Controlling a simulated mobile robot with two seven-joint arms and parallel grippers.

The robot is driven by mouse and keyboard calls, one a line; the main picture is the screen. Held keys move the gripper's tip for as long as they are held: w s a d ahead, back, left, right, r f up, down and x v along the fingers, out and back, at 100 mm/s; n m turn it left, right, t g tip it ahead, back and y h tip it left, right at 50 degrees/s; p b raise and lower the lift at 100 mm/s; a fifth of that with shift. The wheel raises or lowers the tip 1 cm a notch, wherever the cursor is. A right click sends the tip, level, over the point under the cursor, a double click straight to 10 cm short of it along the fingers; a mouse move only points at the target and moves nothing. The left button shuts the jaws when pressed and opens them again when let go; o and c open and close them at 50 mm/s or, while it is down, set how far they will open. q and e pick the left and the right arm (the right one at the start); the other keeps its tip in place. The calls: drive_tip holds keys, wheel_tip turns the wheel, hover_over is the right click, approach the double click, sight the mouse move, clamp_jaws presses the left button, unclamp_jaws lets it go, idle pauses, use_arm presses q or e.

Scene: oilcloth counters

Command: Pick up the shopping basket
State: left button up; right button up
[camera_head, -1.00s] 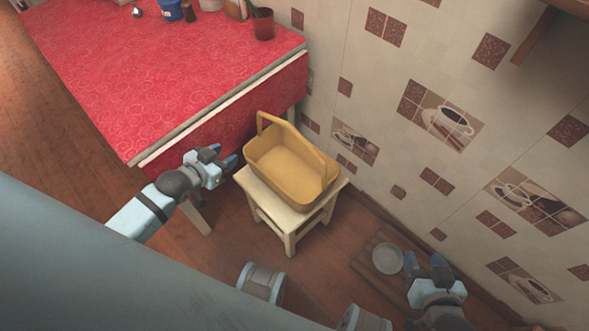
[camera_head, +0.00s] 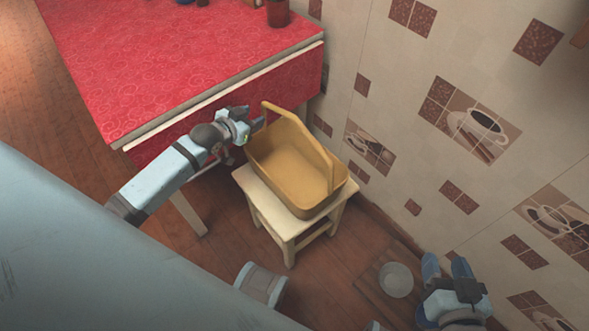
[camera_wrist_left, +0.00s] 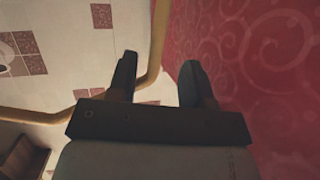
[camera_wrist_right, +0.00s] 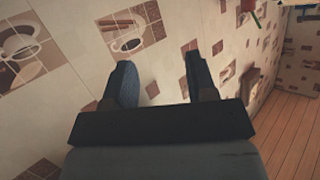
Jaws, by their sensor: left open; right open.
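The yellow shopping basket (camera_head: 290,170) stands upright on a small cream stool (camera_head: 262,203), its handle (camera_head: 300,124) raised. My left gripper (camera_head: 256,118) is open beside the handle's left end. In the left wrist view a yellow bar of the handle (camera_wrist_left: 160,35) runs between the open fingers (camera_wrist_left: 157,80), with the jaws not closed on it. I cannot tell whether a finger touches it. My right gripper (camera_head: 447,267) is open and empty, low at the right, away from the basket. Its open fingers (camera_wrist_right: 160,82) face the tiled wall in the right wrist view.
A table with a red oilcloth (camera_head: 190,70) stands behind and left of the stool, close to my left gripper. A tiled wall (camera_head: 400,140) borders the right. A round pale bowl or dish (camera_head: 396,280) lies low near my right gripper. Wooden floor (camera_head: 330,265) lies in front of the stool.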

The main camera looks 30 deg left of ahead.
sight(262, 113)
use_arm(q)
drive_tip(key=b+x, duration=0.1)
drive_tip(key=x, duration=0.1)
drive_tip(key=b+x, duration=0.1)
drive_tip(key=x, duration=0.1)
drive_tip(key=shift+w+d+f, duration=0.2)
drive_tip(key=shift+w+d, duration=0.05)
drive_tip(key=shift+w, duration=0.3)
use_arm(e)
drive_tip(key=r, duration=0.1)
drive_tip(key=a+r+t+y, duration=0.1)
drive_tip(key=w+r+t, duration=0.1)
drive_tip(key=r, duration=0.1)
drive_tip(key=shift+a, duration=0.35)
use_arm(q)
drive_tip(key=shift+c, duration=0.4)
clamp_jaws()
